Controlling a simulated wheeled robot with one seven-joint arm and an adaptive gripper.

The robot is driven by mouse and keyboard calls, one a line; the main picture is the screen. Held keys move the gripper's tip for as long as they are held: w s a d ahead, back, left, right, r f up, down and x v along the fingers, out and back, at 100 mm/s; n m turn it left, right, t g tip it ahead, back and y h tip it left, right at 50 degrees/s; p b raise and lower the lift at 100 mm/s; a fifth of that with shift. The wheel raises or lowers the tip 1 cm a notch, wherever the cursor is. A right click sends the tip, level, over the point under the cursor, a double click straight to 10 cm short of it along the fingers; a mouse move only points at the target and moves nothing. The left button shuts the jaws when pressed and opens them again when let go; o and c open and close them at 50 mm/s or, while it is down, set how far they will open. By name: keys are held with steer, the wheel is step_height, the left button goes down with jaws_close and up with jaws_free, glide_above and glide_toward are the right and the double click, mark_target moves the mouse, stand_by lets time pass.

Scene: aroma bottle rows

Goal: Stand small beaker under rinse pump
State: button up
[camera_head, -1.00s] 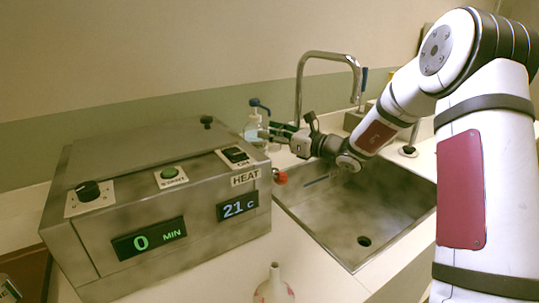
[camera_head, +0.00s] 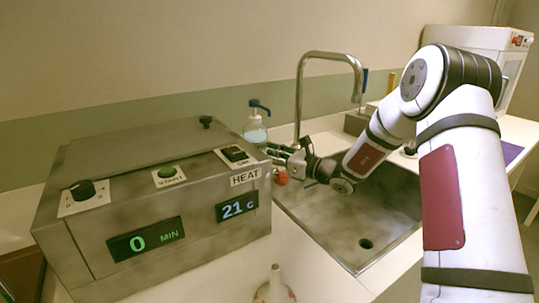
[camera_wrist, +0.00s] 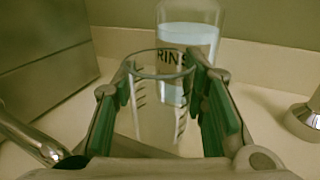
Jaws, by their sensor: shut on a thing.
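The small beaker (camera_wrist: 160,105) is clear glass with dark graduation marks. It stands upright between the green-padded fingers of my gripper (camera_wrist: 165,112), which is shut on it. In the head view my gripper (camera_head: 276,154) is low behind the right end of the heater box, and I cannot make out the beaker there. The rinse pump (camera_head: 256,122) is a clear bottle with a blue pump head, against the back wall. In the wrist view the rinse bottle (camera_wrist: 205,38) is just beyond the beaker, its label partly hidden by the rim. Its pump head is out of that view.
The metal heater box (camera_head: 150,200) with dials and displays stands left of my gripper. A red knob (camera_head: 281,178) sticks out near its right end. The sink (camera_head: 375,215) and curved tap (camera_head: 328,54) are to the right.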

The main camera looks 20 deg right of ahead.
steer(key=shift+f, duration=0.4)
steer(key=o, duration=1.2)
steer(key=shift+r, duration=0.3)
steer(key=shift+s+d+r, duration=0.2)
steer(key=shift+d, duration=0.05)
steer(key=p+v, duration=0.1)
steer(key=v, duration=1)
steer(key=shift+s, duration=0.25)
steer(key=shift+d+f, duration=0.1)
